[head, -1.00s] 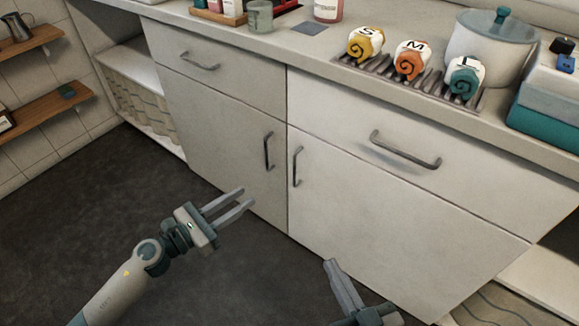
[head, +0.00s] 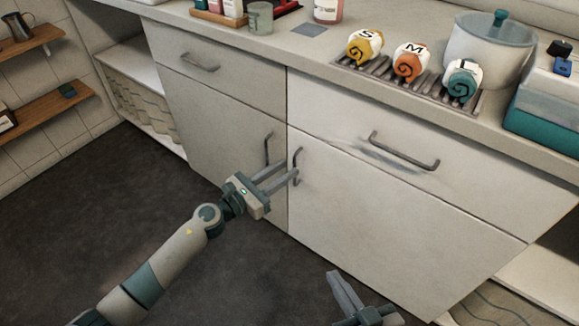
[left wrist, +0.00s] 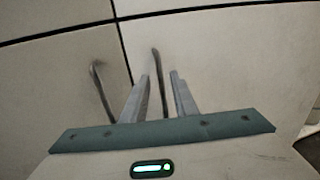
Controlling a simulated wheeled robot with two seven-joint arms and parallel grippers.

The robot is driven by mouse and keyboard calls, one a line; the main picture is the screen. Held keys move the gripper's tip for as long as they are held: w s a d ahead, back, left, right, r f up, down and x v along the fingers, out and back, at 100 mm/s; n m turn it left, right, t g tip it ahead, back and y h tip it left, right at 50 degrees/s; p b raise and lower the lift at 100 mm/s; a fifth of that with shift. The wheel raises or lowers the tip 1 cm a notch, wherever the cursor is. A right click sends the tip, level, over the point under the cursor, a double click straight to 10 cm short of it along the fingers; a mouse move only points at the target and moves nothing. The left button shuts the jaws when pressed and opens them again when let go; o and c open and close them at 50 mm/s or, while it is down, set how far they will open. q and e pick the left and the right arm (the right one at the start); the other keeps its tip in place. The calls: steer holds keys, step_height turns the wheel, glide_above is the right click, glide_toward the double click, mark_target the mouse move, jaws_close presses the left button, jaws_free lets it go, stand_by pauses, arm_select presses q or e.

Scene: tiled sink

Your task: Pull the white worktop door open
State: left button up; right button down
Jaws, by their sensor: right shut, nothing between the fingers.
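The white worktop has two lower doors side by side, a left door (head: 205,140) and a right door (head: 385,220); both look closed. The right door's upright metal handle (head: 297,157) is near its left edge. My left gripper (head: 287,172) is open at this handle. In the left wrist view the handle (left wrist: 158,70) stands between the two spread fingers (left wrist: 160,90); contact cannot be told. The left door's handle (left wrist: 99,90) is outside the fingers, to the left. My right gripper (head: 343,288) is shut and empty, low in front of the right door, partly cut off.
Drawers with bar handles (head: 404,152) sit above the doors. The counter holds a pot (head: 490,45), several lettered rolls on a rack (head: 410,85), a glass (head: 260,17) and a bottle (head: 327,10). The dark floor (head: 120,225) before the cabinet is clear.

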arm_select(q)
steer(key=shift+x, duration=1.2)
jaws_close()
stand_by(0.6)
